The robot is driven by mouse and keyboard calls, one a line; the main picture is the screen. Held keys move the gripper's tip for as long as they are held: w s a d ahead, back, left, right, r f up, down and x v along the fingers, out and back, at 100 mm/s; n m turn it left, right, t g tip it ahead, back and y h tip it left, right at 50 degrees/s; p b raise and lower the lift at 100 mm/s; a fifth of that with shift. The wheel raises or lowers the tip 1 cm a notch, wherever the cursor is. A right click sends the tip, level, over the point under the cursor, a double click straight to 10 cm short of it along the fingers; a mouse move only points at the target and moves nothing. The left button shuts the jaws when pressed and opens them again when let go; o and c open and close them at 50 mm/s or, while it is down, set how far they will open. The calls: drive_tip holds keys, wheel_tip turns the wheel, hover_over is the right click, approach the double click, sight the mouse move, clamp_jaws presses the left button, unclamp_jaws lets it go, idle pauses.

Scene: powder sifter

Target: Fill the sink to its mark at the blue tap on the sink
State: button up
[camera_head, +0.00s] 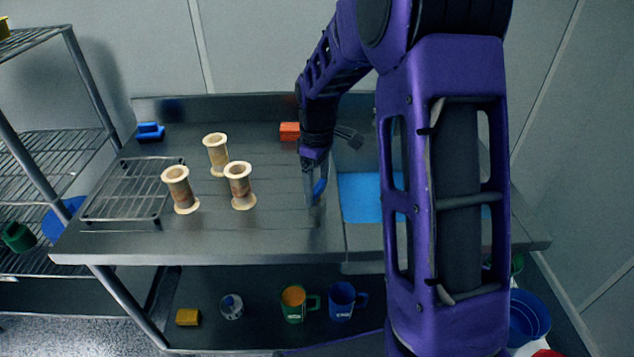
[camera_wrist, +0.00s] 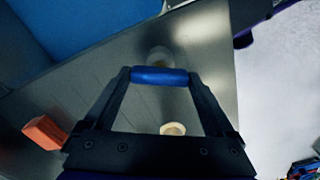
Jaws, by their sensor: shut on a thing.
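The sink (camera_head: 346,222) is set into the right part of the metal counter, and a flat blue surface like water (camera_head: 360,195) shows in it. The blue also fills the upper left of the wrist view (camera_wrist: 85,22). My arm hides the sink's right part, and I see no fill mark. A grey fitting (camera_head: 349,137), perhaps a spout, stands behind the sink. My gripper (camera_head: 314,197) is at the sink's left edge, shut on a short blue bar (camera_wrist: 160,76) that lies across its fingertips. I cannot tell whether this bar is part of the blue tap.
Three cream hourglass-shaped pieces (camera_head: 239,186) stand left of my gripper. A wire rack (camera_head: 128,190) and a blue block (camera_head: 150,131) are farther left. An orange block (camera_head: 290,131) lies at the back. Mugs (camera_head: 293,303) stand on the lower shelf. The counter's front left is clear.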

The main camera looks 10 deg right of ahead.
sight(317, 187)
drive_tip(key=shift+m, duration=0.6)
drive_tip(key=o, duration=1.1)
drive_tip(key=shift+c, duration=0.2)
wheel_tip(317, 187, up, 18)
drive_tip(key=p, duration=0.1)
drive_tip(key=shift+f, duration=0.2)
